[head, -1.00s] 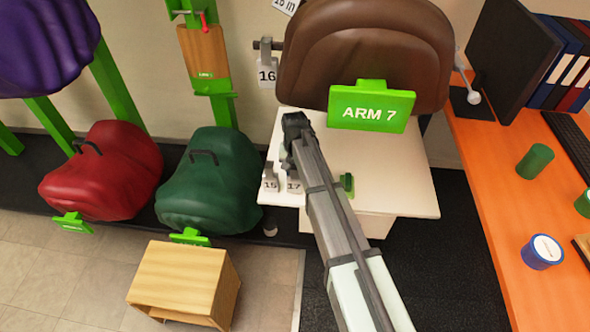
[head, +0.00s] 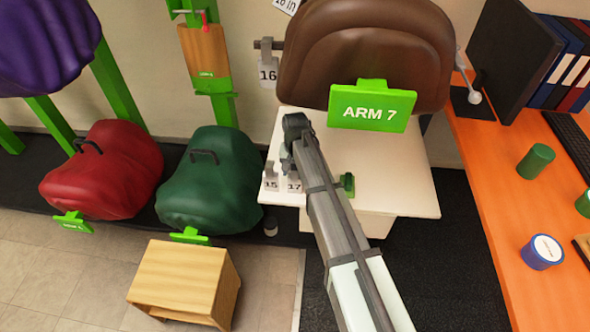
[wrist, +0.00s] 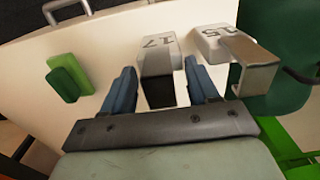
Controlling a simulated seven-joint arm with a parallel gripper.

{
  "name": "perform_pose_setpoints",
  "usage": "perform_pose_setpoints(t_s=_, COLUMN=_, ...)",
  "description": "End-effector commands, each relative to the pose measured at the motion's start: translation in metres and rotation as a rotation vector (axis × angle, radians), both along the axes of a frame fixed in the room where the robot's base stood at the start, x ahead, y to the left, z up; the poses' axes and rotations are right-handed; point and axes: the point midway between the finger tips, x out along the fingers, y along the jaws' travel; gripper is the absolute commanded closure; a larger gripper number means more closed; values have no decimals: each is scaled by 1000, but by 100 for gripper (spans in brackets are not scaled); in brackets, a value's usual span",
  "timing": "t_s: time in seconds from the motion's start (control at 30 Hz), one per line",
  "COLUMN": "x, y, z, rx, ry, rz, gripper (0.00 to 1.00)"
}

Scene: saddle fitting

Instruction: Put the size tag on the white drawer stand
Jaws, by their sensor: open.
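Size tag 16 (head: 268,74) hangs on a wall peg, and another tag (head: 286,5) is cut off at the top. My gripper (head: 288,165) is low over the stand's left side, by tag 17. In the wrist view my gripper (wrist: 160,66) is open, with one blue finger on each side of tag 17 (wrist: 157,60). Whether the fingers touch it I cannot tell. Tag 15 (wrist: 232,50) lies to the right, outside the fingers.
A small green block (head: 347,184) sits on the stand right of my arm.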

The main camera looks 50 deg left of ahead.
Motion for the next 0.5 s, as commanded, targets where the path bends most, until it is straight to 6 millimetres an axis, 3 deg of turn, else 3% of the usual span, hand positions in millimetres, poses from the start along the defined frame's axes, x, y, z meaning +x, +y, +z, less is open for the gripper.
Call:
perform_pose_setpoints(t_s=0.27, x=0, y=0, z=20, rx=1, ry=-1, rz=0, gripper=41)
perform_pose_setpoints(t_s=0.5, x=0, y=0, z=54, rx=2, ry=-1, rz=0, gripper=41)
